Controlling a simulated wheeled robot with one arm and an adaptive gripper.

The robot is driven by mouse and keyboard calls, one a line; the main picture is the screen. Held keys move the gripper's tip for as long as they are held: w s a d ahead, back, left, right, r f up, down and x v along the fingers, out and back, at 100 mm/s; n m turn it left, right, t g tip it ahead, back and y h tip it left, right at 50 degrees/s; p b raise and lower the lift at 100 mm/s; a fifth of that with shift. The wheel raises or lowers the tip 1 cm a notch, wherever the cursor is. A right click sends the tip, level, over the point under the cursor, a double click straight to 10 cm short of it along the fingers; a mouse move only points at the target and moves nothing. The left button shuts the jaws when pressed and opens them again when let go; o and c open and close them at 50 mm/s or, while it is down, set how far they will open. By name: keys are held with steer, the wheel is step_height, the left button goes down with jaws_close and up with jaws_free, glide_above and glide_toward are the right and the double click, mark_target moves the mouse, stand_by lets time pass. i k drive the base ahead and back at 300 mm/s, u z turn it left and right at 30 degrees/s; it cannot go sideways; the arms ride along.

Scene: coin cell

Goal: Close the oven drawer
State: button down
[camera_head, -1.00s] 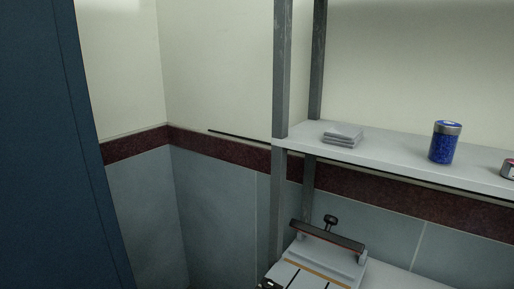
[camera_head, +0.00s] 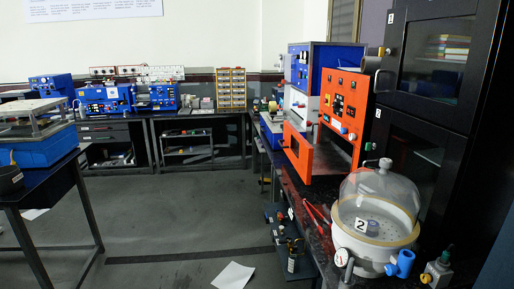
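My gripper is not in view. A tall black cabinet (camera_head: 381,127) with glass-fronted doors marked 1 and 2 stands at the right. Its doors look shut.
A glass bell jar (camera_head: 376,200) on a white base stands at the front right bench. A dark table (camera_head: 62,180) is at the left. Blue devices (camera_head: 104,98) line the back bench. The grey floor (camera_head: 180,215) between is open, with a paper sheet (camera_head: 233,275) on it.

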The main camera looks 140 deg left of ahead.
mark_target(309, 160)
steer(key=u, duration=4.45)
steer(key=i, duration=0.4)
steer(key=u, duration=0.6)
steer(key=i, duration=2.3)
steer(key=z, duration=0.5)
